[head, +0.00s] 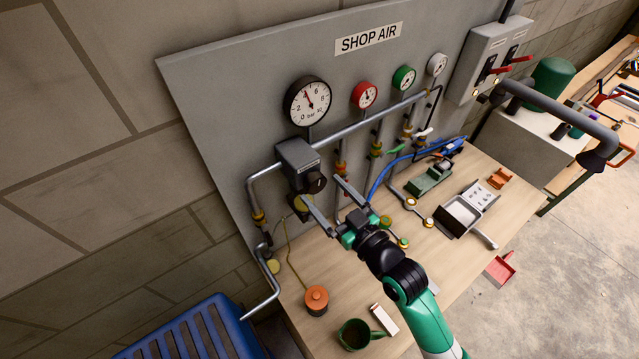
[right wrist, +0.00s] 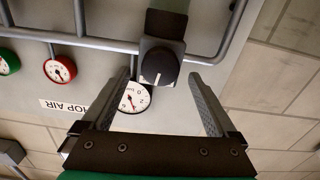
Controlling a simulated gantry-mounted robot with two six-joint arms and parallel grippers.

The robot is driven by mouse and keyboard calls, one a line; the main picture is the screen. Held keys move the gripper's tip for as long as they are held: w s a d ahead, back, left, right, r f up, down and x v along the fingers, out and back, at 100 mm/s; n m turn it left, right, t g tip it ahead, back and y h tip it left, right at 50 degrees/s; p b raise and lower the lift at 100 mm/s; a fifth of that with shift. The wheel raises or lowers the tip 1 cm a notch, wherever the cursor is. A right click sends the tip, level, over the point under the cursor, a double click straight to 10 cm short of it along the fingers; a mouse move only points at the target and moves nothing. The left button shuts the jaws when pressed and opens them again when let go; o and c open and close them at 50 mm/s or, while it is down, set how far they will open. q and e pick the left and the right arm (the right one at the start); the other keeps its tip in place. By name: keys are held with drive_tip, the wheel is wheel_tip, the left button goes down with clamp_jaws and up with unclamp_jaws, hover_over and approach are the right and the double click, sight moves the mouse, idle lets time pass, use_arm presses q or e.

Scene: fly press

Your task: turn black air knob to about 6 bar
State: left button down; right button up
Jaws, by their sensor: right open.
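The black air knob (head: 316,182) sits on the front of a dark regulator block (head: 297,160) on the grey panel. In the right wrist view the knob (right wrist: 158,68) shows a pale mark on its rim. The big white pressure gauge (head: 308,101) above it has its red needle pointing up and slightly left, at roughly 4; it also shows in the right wrist view (right wrist: 133,97). My right gripper (head: 320,187) is open, its fingers pointing at the knob, one on each side, with gaps between fingers and knob. My left gripper is not in view.
Grey pipes (head: 352,128) run across the panel beside the knob. Small red (head: 364,95) and green (head: 403,78) gauges hang to the right. On the wooden bench (head: 350,290) stand an orange-lidded pot (head: 316,298) and a green mug (head: 355,335).

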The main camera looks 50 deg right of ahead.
drive_tip(key=shift+w+d, duration=0.25)
drive_tip(key=shift+w, duration=1)
drive_tip(key=c, duration=1.4)
drive_tip(key=shift+m, duration=0.4)
drive_tip(key=m+p, duration=0.1)
drive_tip(key=m, duration=0.2)
drive_tip(key=shift+m, duration=0.3)
drive_tip(key=shift+d+m+p, duration=0.15)
drive_tip(key=shift+m+p, duration=0.7)
drive_tip(key=shift+m, duration=1.35)
drive_tip(key=o, duration=1.4)
